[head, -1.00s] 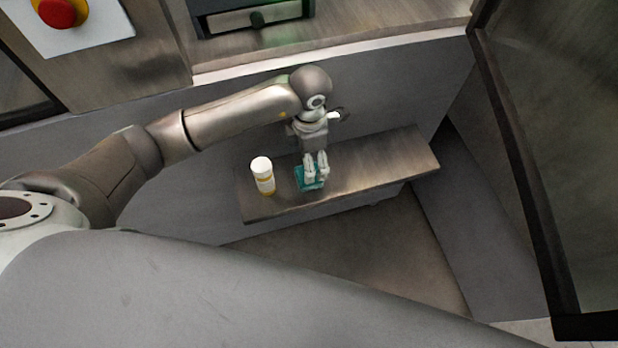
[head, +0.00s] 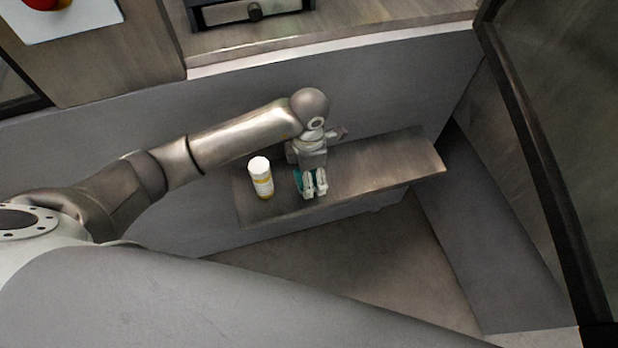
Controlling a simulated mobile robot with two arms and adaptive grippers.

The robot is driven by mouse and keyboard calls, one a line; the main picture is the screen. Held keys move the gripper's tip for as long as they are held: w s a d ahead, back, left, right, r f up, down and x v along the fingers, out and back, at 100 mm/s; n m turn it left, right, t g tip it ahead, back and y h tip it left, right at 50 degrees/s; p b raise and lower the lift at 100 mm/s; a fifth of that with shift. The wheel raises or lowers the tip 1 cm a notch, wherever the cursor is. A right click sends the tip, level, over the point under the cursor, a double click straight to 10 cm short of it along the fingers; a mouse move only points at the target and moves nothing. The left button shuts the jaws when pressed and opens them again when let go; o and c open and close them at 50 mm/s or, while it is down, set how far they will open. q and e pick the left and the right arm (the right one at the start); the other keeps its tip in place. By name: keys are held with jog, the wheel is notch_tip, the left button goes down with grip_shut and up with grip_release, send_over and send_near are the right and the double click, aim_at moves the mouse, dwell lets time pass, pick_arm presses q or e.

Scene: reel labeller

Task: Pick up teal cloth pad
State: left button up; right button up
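The teal cloth pad (head: 299,180) is at the wooden shelf, mostly hidden by my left gripper. Only a teal edge shows at the left of the fingers. My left gripper (head: 315,190) points down, with its pale fingertips at the pad, close to the shelf top. The two fingers stand close together, and I cannot tell whether they grip the pad. My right gripper is not in view.
A white bottle with a yellow band (head: 261,178) stands upright on the wooden shelf (head: 385,170), just left of the gripper. The shelf's right part is clear. A grey wall rises behind it. A dark-framed panel (head: 545,150) stands at the right.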

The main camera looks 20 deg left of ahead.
pick_arm(q)
jog(key=c, duration=0.7)
jog(key=shift+c, duration=0.2)
jog(key=shift+r, duration=0.15)
jog(key=shift+r+p, duration=0.5)
jog(key=shift+r, duration=0.05)
notch_tip(320, 180, up, 2)
jog(key=shift+r+p, duration=0.2)
jog(key=shift+p, duration=0.6)
jog(key=s+d+r+p, duration=0.7)
jog(key=s+d+r, duration=0.1)
jog(key=d, duration=0.3)
jog(key=shift+d+r, duration=0.25)
jog(key=shift+r, duration=0.4)
jog(key=shift+s, duration=0.1)
